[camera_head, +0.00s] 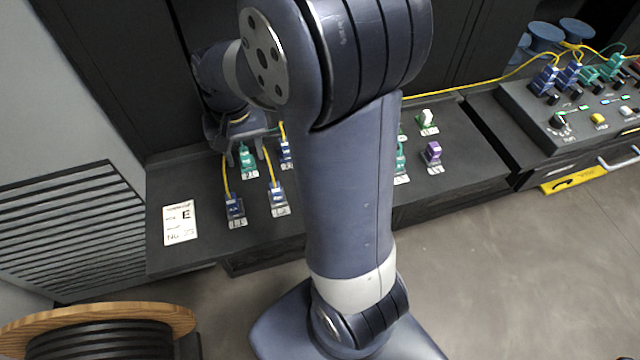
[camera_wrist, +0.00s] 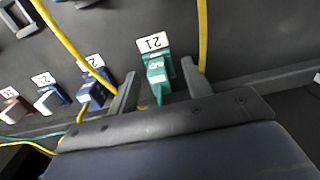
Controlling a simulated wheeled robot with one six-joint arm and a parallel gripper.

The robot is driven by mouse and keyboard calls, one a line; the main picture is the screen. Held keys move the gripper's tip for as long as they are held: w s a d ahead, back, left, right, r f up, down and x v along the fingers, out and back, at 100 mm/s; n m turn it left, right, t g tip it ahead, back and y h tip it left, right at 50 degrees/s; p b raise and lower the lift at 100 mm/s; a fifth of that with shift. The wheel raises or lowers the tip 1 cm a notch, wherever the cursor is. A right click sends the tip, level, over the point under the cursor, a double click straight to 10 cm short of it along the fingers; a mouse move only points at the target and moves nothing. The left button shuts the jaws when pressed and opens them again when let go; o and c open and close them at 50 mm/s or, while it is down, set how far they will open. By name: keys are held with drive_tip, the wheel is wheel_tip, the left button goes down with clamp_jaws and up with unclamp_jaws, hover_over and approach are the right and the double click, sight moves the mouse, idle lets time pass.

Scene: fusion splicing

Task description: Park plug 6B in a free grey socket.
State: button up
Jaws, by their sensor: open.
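My gripper (camera_head: 246,150) is open over the left part of the dark bench. In the wrist view its fingers (camera_wrist: 158,75) stand either side of a green plug (camera_wrist: 157,72), which sits by a white tag that seems to read 21. The same green plug shows below my gripper in the head view (camera_head: 247,157). I see gaps between fingers and plug, but contact is hard to judge. Blue plugs with yellow cables stand nearby, one at the front left (camera_head: 235,207) and one beside it (camera_head: 277,195). I cannot read 6B on any plug. No free grey socket is clearly identifiable.
Yellow cables (camera_wrist: 203,40) run close to both fingers. A red plug (camera_wrist: 12,107) and blue plugs (camera_wrist: 92,92) stand in a row to the left in the wrist view. A purple plug (camera_head: 433,152) and a control panel (camera_head: 585,115) are farther right. My arm hides the bench's middle.

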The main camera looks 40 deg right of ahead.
sight(243, 151)
drive_tip(key=shift+c, duration=0.6)
clamp_jaws()
idle(0.5)
drive_tip(key=shift+r, duration=0.1)
drive_tip(key=shift+r+p, duration=2.65)
drive_tip(key=shift+r, duration=0.3)
drive_tip(key=shift+w, duration=0.1)
